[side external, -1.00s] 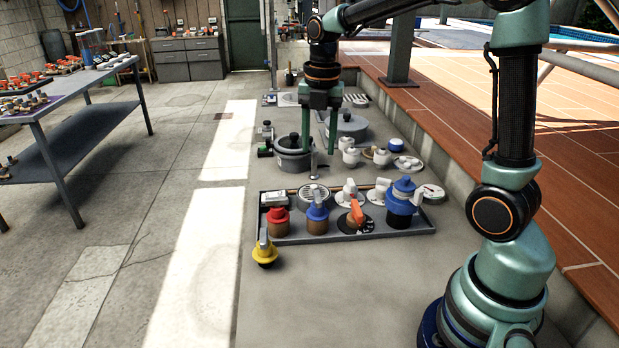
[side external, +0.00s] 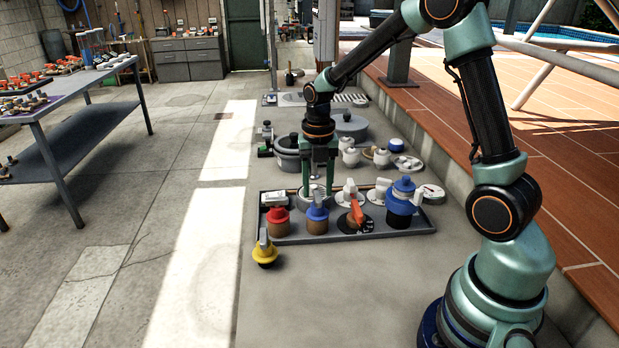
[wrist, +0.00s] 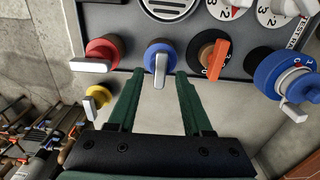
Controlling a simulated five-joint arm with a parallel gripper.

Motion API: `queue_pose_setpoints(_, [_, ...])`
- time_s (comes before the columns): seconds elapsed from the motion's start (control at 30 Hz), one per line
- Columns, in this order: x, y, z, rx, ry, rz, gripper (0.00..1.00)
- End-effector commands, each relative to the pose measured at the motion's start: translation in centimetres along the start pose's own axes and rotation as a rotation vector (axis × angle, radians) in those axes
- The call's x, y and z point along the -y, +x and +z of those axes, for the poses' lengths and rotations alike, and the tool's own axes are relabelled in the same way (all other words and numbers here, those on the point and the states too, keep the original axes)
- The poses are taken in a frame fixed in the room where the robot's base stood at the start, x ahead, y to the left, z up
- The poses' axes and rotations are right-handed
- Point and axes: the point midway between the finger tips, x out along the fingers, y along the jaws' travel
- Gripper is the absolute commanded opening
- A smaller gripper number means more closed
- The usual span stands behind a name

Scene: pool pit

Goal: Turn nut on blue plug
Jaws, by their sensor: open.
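The blue plug (side external: 318,212) stands in the front row of a grey tray, with a grey-white wing nut on top and a brown lower body. In the wrist view the plug (wrist: 158,50) lies just beyond and between my fingertips, its pale nut bar (wrist: 160,70) pointing towards me. My gripper (side external: 318,192), with two green fingers pointing down, is open and empty. In the side view it hangs over the tray, behind and above the blue plug. In the wrist view the gripper (wrist: 160,74) straddles the near side of the plug; I cannot tell whether it touches.
A red plug (side external: 279,220) stands to the left and an orange-handled valve (side external: 355,215) to the right. A larger blue fitting (side external: 402,205) stands at the tray's right end. A yellow plug (side external: 265,252) is outside the tray's front-left corner. Bare concrete lies in front.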

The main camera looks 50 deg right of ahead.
Motion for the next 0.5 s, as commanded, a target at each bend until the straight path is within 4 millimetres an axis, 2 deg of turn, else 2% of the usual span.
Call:
queue_pose_setpoints(0.2, [0.02,1.41,0.00,0.000,0.000,0.000,0.50])
queue_pose_setpoints(0.47, [0.01,1.48,0.01,0.001,0.000,0.000,0.50])
queue_pose_setpoints(0.5, [0.01,1.47,0.00,0.001,0.000,0.000,0.39])
